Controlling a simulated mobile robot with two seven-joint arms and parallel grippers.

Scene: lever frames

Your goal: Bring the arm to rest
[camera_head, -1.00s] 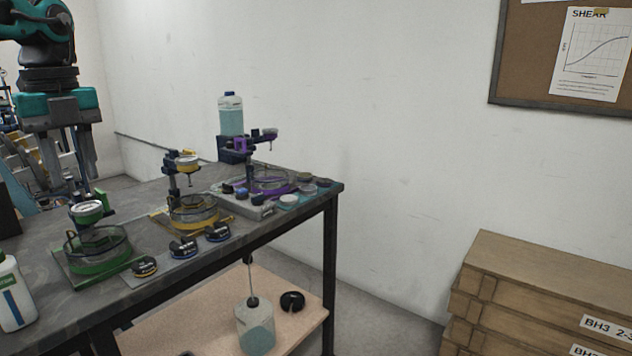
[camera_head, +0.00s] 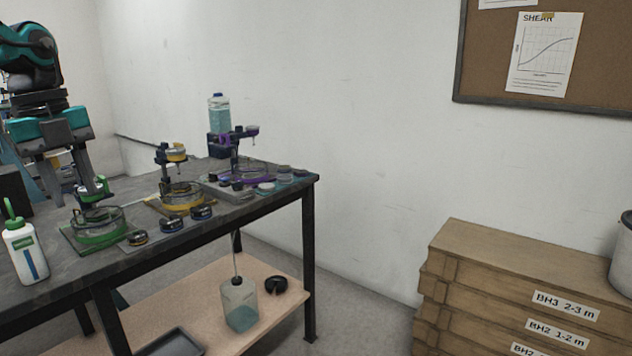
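My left gripper (camera_head: 71,170) hangs at the upper left with its fingers pointing down. Its two grey fingers are spread apart, with nothing seen between them. It is above the table's back left part, and in the picture its right finger overlaps the area by the green-marked apparatus (camera_head: 97,226). I cannot tell how far above the table the fingertips are. My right gripper is not in view.
The dark table (camera_head: 46,262) also bears yellow (camera_head: 181,197) and purple (camera_head: 256,170) apparatus, several small discs and a white bottle (camera_head: 25,252). A lower shelf (camera_head: 176,312) holds a clear container (camera_head: 240,304). Wooden boxes (camera_head: 507,262) stand at right; floor shows between.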

